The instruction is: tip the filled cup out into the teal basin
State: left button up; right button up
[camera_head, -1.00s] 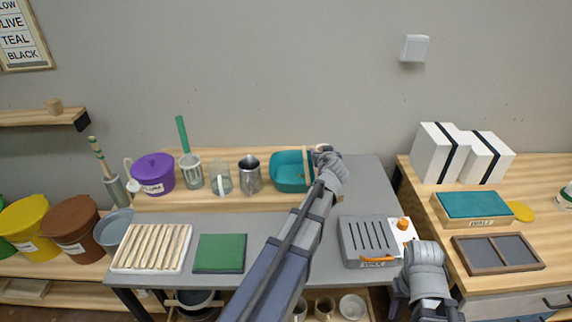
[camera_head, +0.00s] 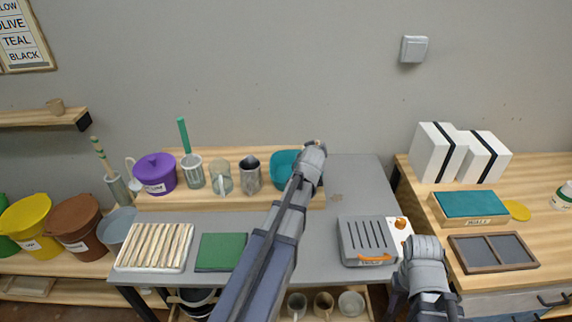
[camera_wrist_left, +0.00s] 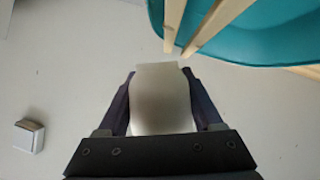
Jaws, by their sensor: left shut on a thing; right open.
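The teal basin (camera_head: 283,162) stands on the wooden shelf at the back of the table, its right part hidden by my left arm. It also fills the upper right of the left wrist view (camera_wrist_left: 240,35), with two pale wooden sticks (camera_wrist_left: 200,25) across it. My left gripper (camera_head: 314,148) is beside and above the basin's right side. In the left wrist view it is shut on a pale grey-beige cup (camera_wrist_left: 160,105), close to the basin's edge. The cup's opening and contents are hidden. My right gripper (camera_head: 436,305) is low at the right, open, its fingertips hard to see.
A metal pitcher (camera_head: 251,175), a glass jug (camera_head: 221,178) and a purple lidded bucket (camera_head: 156,174) stand left of the basin. A slatted rack (camera_head: 153,247), green mat (camera_head: 221,252) and grey slotted box (camera_head: 367,241) lie in front. Grey tabletop right of the basin is clear.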

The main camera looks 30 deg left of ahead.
pick_arm(q)
jog(key=shift+s+a+r+n+h, duration=0.15)
jog(key=shift+a+r+n+h, duration=0.05)
jog(key=shift+a+n+h, duration=0.25)
jog(key=shift+s+a+r+n+h+p, duration=0.2)
jog(key=shift+a+r+n+h+p, duration=0.1)
jog(key=shift+a+n+h+p, duration=0.25)
jog(key=shift+a+r+t, duration=0.1)
jog(key=shift+t, duration=0.3)
jog(key=shift+a+r+n+h, duration=0.15)
jog(key=shift+n+h, duration=0.15)
jog(key=shift+n, duration=0.2)
jog(key=shift+f, duration=0.2)
jog(key=shift+f+n+h+b, duration=0.3)
jog(key=shift+n+b, duration=0.1)
jog(key=shift+b, duration=0.15)
jog(key=shift+r+t, duration=0.1)
jog(key=shift+t, duration=0.2)
